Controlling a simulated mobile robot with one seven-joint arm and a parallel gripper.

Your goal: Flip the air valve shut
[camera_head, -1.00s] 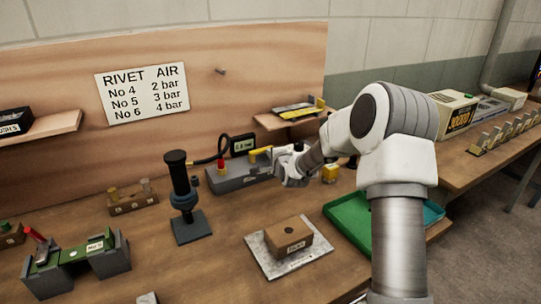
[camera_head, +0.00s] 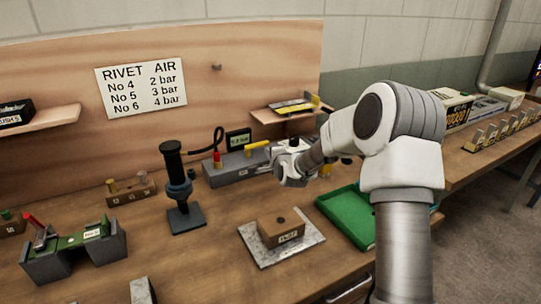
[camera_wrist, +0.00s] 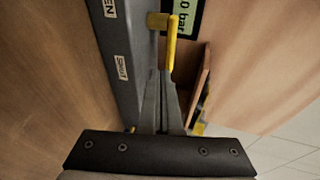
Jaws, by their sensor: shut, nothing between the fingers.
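The air valve is a yellow lever (camera_head: 257,145) on a grey box (camera_head: 232,178) at the back of the bench. In the wrist view the lever (camera_wrist: 172,42) stands out from the grey box (camera_wrist: 128,62), which carries a "SHUT" label and one partly cut off, ending in "EN". My gripper (camera_wrist: 166,78) is shut and empty, its tips close to the lever's free end. I cannot tell whether they touch. In the head view the fingertips are hard to make out beside the box. A dark gauge (camera_head: 239,141) with a green display stands behind the lever; "0 bar" shows in the wrist view.
A red-topped knob (camera_head: 217,159) and black hose sit left of the lever. A black upright tool (camera_head: 176,180) stands on the bench further left. A small wooden shelf (camera_head: 288,114) is behind my wrist. A green tray (camera_head: 345,215) and brown block (camera_head: 281,232) lie nearer.

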